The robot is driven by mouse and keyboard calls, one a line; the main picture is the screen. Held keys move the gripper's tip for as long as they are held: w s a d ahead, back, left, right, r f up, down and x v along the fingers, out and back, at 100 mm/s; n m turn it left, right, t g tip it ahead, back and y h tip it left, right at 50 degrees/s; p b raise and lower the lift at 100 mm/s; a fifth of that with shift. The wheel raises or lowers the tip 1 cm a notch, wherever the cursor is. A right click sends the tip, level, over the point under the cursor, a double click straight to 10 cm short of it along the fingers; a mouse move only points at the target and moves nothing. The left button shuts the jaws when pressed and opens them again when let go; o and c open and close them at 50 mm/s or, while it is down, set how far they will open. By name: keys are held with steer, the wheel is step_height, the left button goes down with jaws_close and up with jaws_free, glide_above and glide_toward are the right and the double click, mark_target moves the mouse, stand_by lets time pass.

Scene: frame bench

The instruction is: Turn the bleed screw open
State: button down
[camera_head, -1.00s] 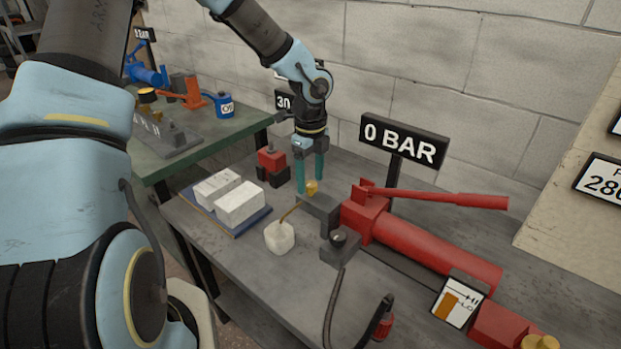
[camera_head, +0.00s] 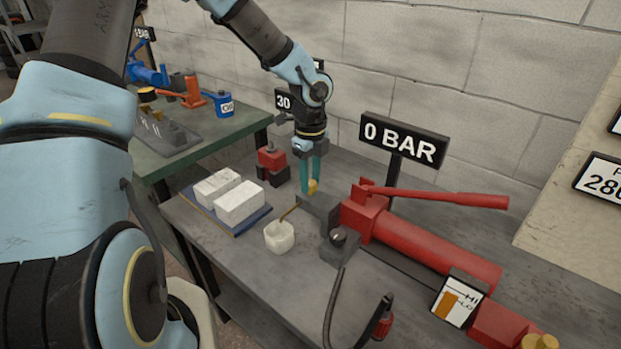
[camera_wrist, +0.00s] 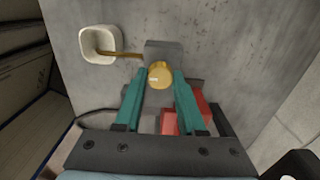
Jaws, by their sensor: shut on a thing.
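The bleed screw is a small brass-yellow knob (camera_head: 312,187) on a dark grey block (camera_head: 320,210) beside the red hand pump (camera_head: 420,245). It shows in the wrist view (camera_wrist: 160,75) between my two teal fingertips. My gripper (camera_head: 311,181) points down from above and is shut on the knob. A thin brass tube (camera_wrist: 120,54) runs from the block to a white cup (camera_head: 279,237), which also shows in the wrist view (camera_wrist: 99,43). The sign (camera_head: 404,139) behind the pump reads 0 BAR.
The pump's long red handle (camera_head: 440,197) lies out to the right. A hose (camera_head: 337,305) with a red-collared end runs along the bench front. White blocks on a blue tray (camera_head: 238,229) and a red-and-black part (camera_head: 271,165) stand left of my gripper.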

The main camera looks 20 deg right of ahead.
steer(key=shift+n, duration=0.3)
steer(key=n, duration=0.3)
steer(key=shift+n+b, duration=0.3)
steer(key=n, duration=0.3)
steer(key=shift+n+b, duration=0.3)
steer(key=shift+n, duration=0.1)
steer(key=n+b, duration=0.1)
steer(key=n, duration=0.3)
steer(key=shift+n, duration=1.7)
steer(key=shift+b, duration=0.3)
steer(key=c, duration=0.5)
jaws_free()
